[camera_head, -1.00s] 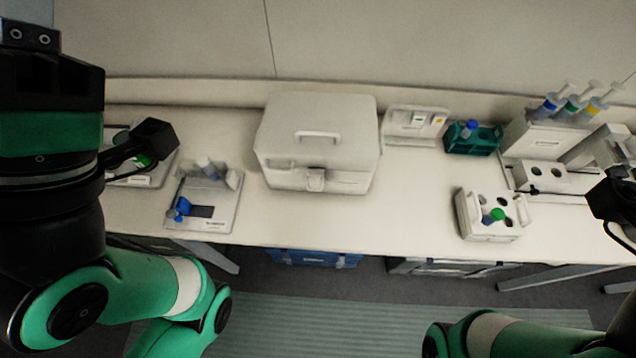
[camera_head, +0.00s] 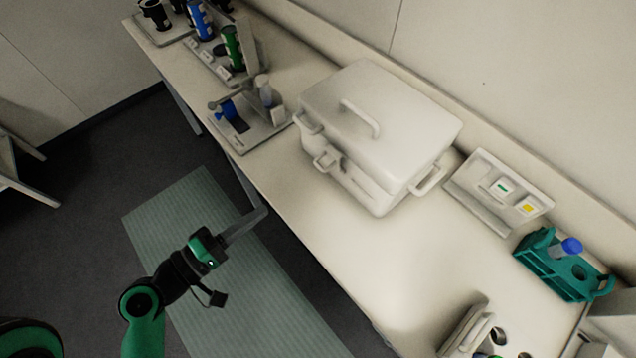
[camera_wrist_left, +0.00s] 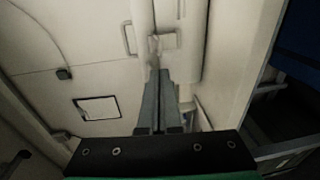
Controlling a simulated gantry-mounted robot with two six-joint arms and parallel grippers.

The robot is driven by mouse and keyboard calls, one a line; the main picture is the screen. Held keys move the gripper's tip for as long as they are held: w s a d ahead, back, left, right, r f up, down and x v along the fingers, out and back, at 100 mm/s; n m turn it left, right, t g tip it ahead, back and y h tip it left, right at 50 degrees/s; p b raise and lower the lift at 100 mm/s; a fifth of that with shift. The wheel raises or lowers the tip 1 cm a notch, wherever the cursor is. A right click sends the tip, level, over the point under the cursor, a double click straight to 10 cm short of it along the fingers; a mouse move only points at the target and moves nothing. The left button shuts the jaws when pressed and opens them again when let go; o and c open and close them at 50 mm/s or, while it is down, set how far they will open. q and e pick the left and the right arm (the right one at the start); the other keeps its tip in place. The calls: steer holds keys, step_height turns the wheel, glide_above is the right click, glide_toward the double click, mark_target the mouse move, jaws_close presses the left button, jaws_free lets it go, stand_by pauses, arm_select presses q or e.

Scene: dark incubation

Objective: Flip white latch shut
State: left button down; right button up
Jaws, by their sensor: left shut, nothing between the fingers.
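A white lidded box (camera_head: 380,110) stands on the bench with its lid down. The small white latch (camera_head: 326,160) juts from its front face; I cannot tell whether it is fastened. My left gripper (camera_head: 262,212) is shut and empty, off the bench's front edge, apart from the box. In the left wrist view, the shut grey fingers (camera_wrist_left: 160,78) point at pale surfaces. A small pale tab shows just beyond their tips, but I cannot tell for sure whether it is the latch. My right gripper is not in view.
A small white stand (camera_head: 248,120) with a blue part is left of the box. A white holder (camera_head: 500,190) and a teal rack (camera_head: 562,268) with a blue-capped tube are to its right. The bench (camera_head: 340,235) is clear in front of the box.

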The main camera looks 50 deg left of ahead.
arm_select(q)
steer(key=p, duration=0.2)
glide_toward(318, 167)
steer(key=w, duration=0.6)
steer(key=shift+d+f, duration=0.1)
steer(key=shift+f, duration=0.25)
steer(key=shift+w+f, duration=0.1)
steer(key=shift+w, duration=0.25)
